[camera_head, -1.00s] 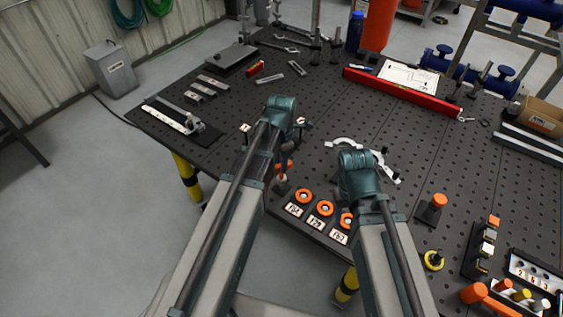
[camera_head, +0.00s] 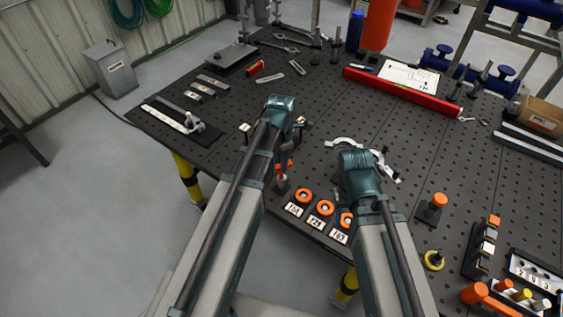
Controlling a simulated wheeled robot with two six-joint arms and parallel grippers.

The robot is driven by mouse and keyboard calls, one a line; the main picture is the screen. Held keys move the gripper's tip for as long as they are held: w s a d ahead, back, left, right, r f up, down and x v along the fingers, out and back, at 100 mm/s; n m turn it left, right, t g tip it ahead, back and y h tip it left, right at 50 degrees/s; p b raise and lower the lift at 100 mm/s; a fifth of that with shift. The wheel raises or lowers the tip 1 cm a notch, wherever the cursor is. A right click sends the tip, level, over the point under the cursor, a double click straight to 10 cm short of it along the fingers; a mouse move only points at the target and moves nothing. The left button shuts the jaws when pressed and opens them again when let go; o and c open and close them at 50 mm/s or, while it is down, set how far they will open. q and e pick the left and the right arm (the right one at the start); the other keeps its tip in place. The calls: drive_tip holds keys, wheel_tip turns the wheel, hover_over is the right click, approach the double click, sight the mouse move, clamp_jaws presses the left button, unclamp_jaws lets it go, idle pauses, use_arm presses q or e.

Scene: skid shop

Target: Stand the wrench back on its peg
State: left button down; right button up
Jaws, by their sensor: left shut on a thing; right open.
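My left gripper (camera_head: 290,138) shows only as a dark sliver below its teal wrist, over the near edge of the black table. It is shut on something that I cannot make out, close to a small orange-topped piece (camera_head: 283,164). My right gripper (camera_head: 378,158) is open and mostly hidden behind its teal wrist, by a curved silver tool (camera_head: 345,142). A silver wrench (camera_head: 286,49) lies flat near the back of the table, with another wrench-like tool (camera_head: 297,68) nearer. I cannot tell which wrench or peg is the task's own.
Several orange rings on labelled blocks (camera_head: 321,223) line the near table edge. A long red bar (camera_head: 405,93) crosses the back. The black perforated table (camera_head: 330,100) is clear in the middle.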

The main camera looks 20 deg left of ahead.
use_arm(q)
drive_tip(key=shift+f+b, duration=1.35)
drive_tip(key=shift+f, duration=0.05)
drive_tip(key=shift+c, duration=1.8)
unclamp_jaws()
drive_tip(key=shift+r, duration=0.1)
drive_tip(key=shift+r+p, duration=1.45)
drive_tip(key=shift+p, duration=0.1)
drive_tip(key=shift+r, duration=0.1)
wheel_tip(320, 180, up, 4)
drive_tip(key=p, duration=0.4)
